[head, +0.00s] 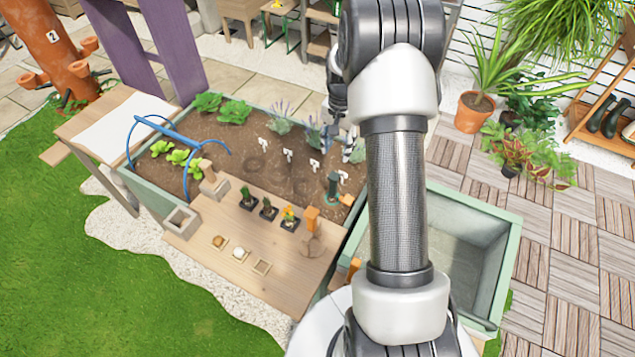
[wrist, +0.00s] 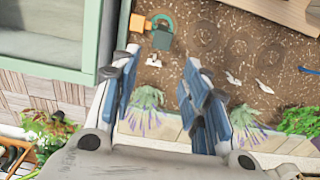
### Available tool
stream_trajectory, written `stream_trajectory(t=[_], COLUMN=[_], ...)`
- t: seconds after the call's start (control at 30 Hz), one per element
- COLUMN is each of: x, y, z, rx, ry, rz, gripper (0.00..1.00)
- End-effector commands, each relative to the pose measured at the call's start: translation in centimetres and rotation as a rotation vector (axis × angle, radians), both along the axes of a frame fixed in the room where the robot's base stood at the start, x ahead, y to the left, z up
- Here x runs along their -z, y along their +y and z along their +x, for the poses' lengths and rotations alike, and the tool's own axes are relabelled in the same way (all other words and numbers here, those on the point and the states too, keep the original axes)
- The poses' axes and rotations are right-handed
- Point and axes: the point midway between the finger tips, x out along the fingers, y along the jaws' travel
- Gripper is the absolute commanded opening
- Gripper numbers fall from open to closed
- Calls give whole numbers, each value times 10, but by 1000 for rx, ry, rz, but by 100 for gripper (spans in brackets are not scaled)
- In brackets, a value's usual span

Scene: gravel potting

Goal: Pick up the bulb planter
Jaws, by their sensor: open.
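The likely bulb planter (head: 333,187) is a dark green upright piece in the soil at the bed's near right corner. In the wrist view the green piece (wrist: 161,40) shows at the top, beyond the fingertips and between their lines, with a teal ring at its base. My gripper (wrist: 160,62) is open and empty, with blue pads on both fingers. It hangs over the bed's edge and does not touch the green piece. In the head view my arm partly hides the gripper.
An orange block (wrist: 137,22) sits beside the green piece. A pale green empty bin (head: 510,240) stands right of the bed. A wooden board (head: 205,240) holds small potted cacti (head: 268,208). Lavender (wrist: 147,103) and white plant labels (wrist: 233,79) are near my fingers.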

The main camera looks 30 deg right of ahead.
Motion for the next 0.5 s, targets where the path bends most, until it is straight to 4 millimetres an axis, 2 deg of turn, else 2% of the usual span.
stream_trajectory(t=[0.17, 0.5], x=[23, 96], y=[-5, -4], z=[0, -1], rx=[20, 18], ry=[10, 10], rz=[5, 6], gripper=[42, 42])
